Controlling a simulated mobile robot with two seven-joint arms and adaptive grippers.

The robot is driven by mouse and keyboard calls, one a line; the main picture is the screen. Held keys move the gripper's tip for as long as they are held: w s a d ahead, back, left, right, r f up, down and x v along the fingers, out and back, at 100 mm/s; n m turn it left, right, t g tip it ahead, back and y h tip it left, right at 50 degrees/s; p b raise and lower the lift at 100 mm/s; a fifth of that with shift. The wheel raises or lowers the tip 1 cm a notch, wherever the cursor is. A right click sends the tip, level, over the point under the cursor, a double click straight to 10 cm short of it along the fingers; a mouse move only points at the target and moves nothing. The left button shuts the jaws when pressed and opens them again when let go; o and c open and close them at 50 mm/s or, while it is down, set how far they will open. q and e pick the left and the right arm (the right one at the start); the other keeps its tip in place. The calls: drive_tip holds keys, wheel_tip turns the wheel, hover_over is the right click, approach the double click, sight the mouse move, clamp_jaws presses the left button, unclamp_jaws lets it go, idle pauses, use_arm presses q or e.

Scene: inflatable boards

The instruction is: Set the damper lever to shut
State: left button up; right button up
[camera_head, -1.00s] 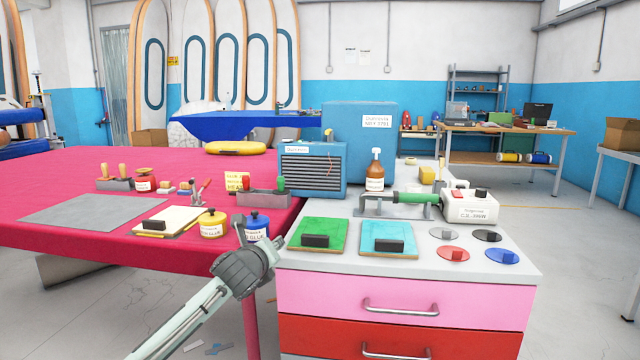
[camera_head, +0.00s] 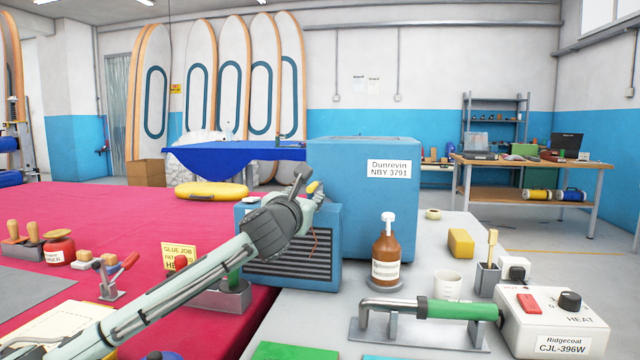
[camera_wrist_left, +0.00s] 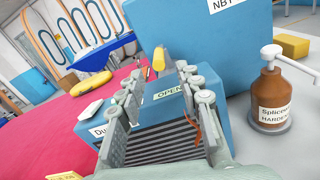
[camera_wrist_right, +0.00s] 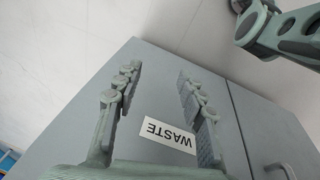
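A small blue louvred box (camera_head: 290,268) stands against a larger blue box (camera_head: 362,225) on the grey bench top. In the left wrist view the louvred box (camera_wrist_left: 170,125) carries an OPEN label (camera_wrist_left: 170,94) on its top. A yellow handle, seemingly the damper lever (camera_wrist_left: 158,59), rises behind that label and also shows in the head view (camera_head: 313,187). My left gripper (camera_head: 306,186) is open over the box, with the handle beyond and between its fingertips. I cannot tell whether they touch. My right gripper (camera_wrist_right: 158,75) is open and empty, facing a grey panel marked WASTE.
A brown pump bottle (camera_head: 386,254), a white mug (camera_head: 447,285) and a green-handled tool (camera_head: 460,309) stand right of the boxes. A white control box (camera_head: 550,325) is farther right. A holder with a green handle (camera_head: 222,298) sits below my left forearm.

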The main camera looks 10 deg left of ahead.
sight(313, 183)
use_arm(q)
drive_tip(key=shift+w+r, duration=0.15)
drive_tip(key=shift+w, duration=3.75)
clamp_jaws()
